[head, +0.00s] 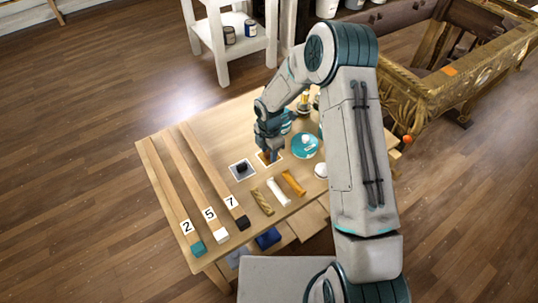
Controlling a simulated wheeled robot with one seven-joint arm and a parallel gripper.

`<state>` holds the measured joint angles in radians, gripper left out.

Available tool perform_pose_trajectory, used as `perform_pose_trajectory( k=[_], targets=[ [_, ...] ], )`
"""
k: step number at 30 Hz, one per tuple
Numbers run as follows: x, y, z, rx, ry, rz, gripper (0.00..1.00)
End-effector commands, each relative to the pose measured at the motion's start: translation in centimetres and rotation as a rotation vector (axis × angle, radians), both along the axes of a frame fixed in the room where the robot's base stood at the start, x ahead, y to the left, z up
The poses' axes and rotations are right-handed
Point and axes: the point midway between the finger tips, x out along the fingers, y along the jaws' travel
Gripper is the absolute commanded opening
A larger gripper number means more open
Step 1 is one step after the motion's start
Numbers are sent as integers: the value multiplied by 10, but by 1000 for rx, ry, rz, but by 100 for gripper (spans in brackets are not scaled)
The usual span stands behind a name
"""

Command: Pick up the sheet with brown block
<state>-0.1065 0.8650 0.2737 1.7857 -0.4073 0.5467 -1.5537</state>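The sheet with the brown block (265,157) lies on the wooden table, right of a similar pale sheet (234,177) with a dark block (242,168) on it. My gripper (273,153) points down directly over the brown-block sheet, and its fingers hide part of the block and sheet. The fingertips are at or very near the block. I cannot tell whether they touch it, or whether they are open or shut.
Three wooden strips labelled 2, 5 and 7 (230,202) lie at the left. Several rolled pieces, one white (278,192), lie in front. A teal round object (305,146) stands close right of my gripper. A white shelf (232,50) stands behind.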

Motion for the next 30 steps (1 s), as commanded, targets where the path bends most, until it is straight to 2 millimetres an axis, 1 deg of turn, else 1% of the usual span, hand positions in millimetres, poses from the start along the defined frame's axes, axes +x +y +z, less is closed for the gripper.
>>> perform_pose_trajectory(
  k=[1, 4, 5, 14, 17, 20, 23, 26, 27, 30],
  targets=[
    [0, 0, 0, 0, 0, 0, 32],
    [0, 0, 0, 0, 0, -1, 4],
    [0, 0, 0, 0, 0, -1, 0],
    [0, 0, 1, 0, 0, -1, 0],
    [0, 0, 4, 1, -1, -1, 0],
    [1, 0, 11, 1, -2, -2, 0],
    [1, -1, 24, 1, -3, -3, 0],
    [1, 0, 45, 2, -5, -3, 0],
    [3, -13, 48, 0, -2, -9, 0],
    [7, -36, 62, 0, -2, -9, 0]
  ],
)
